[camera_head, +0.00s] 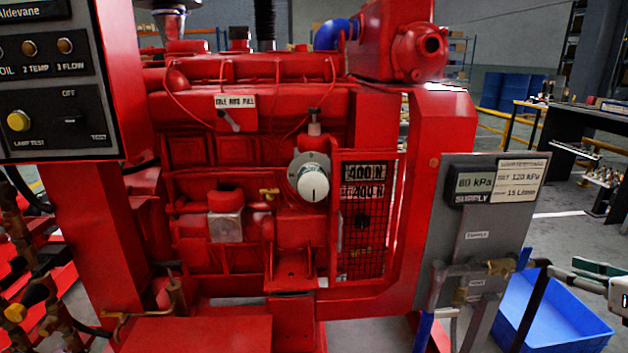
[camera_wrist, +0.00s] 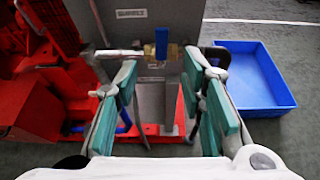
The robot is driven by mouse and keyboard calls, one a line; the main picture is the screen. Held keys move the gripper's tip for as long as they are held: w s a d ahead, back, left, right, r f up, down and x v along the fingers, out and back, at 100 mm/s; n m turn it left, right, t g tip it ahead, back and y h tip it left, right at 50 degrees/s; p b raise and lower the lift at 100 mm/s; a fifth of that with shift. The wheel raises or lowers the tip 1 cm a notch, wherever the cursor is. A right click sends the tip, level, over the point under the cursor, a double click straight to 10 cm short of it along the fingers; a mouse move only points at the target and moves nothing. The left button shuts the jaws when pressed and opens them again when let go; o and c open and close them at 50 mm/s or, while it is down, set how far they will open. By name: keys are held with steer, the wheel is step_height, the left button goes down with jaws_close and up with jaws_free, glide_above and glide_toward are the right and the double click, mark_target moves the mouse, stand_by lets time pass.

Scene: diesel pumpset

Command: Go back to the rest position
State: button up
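My gripper (camera_wrist: 160,82) shows in the wrist view with its two teal-padded fingers spread apart and nothing between them. In the head view only part of my gripper (camera_head: 575,270) shows at the right edge, beside the grey supply panel (camera_head: 480,215) and above the blue bin (camera_head: 560,318). In the wrist view, a valve with a blue handle (camera_wrist: 161,42) and brass body appears beyond the fingertips, below the panel's label. I cannot tell how far it is from the fingers.
The red diesel pumpset (camera_head: 250,180) fills the middle, with a control panel (camera_head: 55,80) at upper left. The supply gauge (camera_head: 474,185) reads 60 kPa. A dark workbench (camera_head: 580,120) stands at back right.

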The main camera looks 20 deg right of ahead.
steer(key=w+a+r+n+g+y, duration=0.1)
steer(key=w+a+r+n+y, duration=0.15)
steer(key=a+n, duration=0.45)
steer(key=w+a+r+n+g+y, duration=0.1)
steer(key=w+a+n+g+y, duration=0.2)
steer(key=a, duration=0.7)
steer(key=w+a+r+n+y, duration=0.2)
steer(key=a+n+y, duration=0.25)
steer(key=a, duration=0.45)
steer(key=s+a+f+n+g+h, duration=0.2)
steer(key=s+a+n+g, duration=0.6)
steer(key=s+a+n, duration=0.6)
steer(key=s+d+n+h, duration=0.2)
steer(key=s+n+h, duration=0.3)
steer(key=n, duration=0.6)
step_height(320, 180, up, 28)
steer(key=t+p, duration=0.3)
steer(key=p, duration=2.3)
steer(key=shift+d+m, duration=0.35)
